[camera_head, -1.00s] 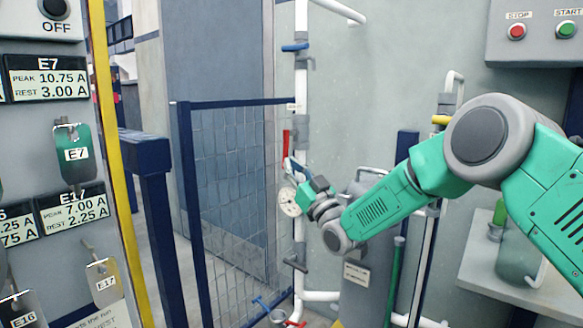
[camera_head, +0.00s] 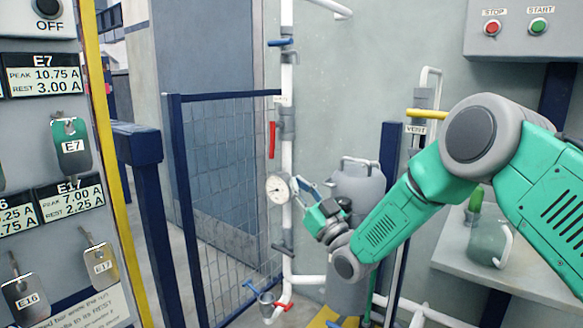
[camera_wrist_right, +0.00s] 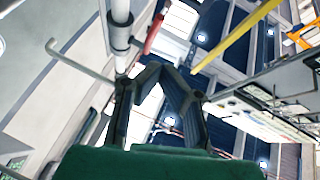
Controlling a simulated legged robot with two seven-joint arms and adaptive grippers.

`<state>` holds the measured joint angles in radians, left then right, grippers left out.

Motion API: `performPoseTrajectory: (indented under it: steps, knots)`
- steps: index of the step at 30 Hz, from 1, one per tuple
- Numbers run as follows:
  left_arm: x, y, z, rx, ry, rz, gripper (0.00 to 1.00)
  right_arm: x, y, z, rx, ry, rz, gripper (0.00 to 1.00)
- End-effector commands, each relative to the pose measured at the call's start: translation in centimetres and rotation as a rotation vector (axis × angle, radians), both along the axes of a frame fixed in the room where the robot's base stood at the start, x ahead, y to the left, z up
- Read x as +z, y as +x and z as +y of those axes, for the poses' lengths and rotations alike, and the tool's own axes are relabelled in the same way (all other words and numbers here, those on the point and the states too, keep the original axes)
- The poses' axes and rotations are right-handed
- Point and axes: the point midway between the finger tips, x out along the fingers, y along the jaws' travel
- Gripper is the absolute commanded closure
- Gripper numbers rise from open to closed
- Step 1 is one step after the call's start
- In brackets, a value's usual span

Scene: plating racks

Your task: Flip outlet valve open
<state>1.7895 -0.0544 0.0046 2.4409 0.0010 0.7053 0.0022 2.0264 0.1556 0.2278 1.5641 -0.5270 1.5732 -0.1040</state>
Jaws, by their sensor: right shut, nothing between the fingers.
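A white vertical pipe (camera_head: 287,165) carries several lever valves. Its red lever (camera_head: 272,140) hangs straight down alongside the pipe. A blue lever (camera_head: 280,42) points sideways near the top, and a dark lever (camera_head: 283,249) sits lower down. The small label by the pipe is unreadable, so I cannot tell which lever is the outlet valve. My right gripper (camera_head: 301,187) is shut and empty, just right of the pipe and the round gauge (camera_head: 277,188), below the red lever. In the right wrist view the red lever (camera_wrist_right: 154,34) shows beyond the closed fingertips (camera_wrist_right: 168,68). My left gripper is not in view.
A yellow lever (camera_head: 427,113) labelled VENT is right of the pipe. A grey tank (camera_head: 357,195) stands behind my right forearm. A mesh fence (camera_head: 222,175) closes the left. A blue lever (camera_head: 250,287) and red lever (camera_head: 282,307) are near the floor.

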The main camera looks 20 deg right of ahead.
Motion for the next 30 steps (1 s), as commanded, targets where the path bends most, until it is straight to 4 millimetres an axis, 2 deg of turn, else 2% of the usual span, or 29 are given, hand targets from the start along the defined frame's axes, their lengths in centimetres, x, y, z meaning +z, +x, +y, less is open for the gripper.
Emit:
performPoseTrajectory:
  steps: [6, 23, 26, 29, 30]
  knots:
    - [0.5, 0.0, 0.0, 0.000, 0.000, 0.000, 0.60, -1.7, -1.5, -0.9, 0.000, 0.003, 0.002, 1.00]
    - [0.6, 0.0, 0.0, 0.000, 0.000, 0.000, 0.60, -2.3, -1.8, -0.7, 0.000, -0.001, 0.019, 1.00]
    - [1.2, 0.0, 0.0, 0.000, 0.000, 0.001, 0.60, -4.8, -2.3, -0.4, -0.004, -0.017, 0.122, 1.00]
    - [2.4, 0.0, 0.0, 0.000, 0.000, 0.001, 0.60, -9.9, -4.2, 0.3, -0.010, -0.051, 0.328, 1.00]
    - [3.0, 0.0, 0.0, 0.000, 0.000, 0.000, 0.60, -12.4, -5.4, 0.3, -0.016, -0.069, 0.432, 1.00]
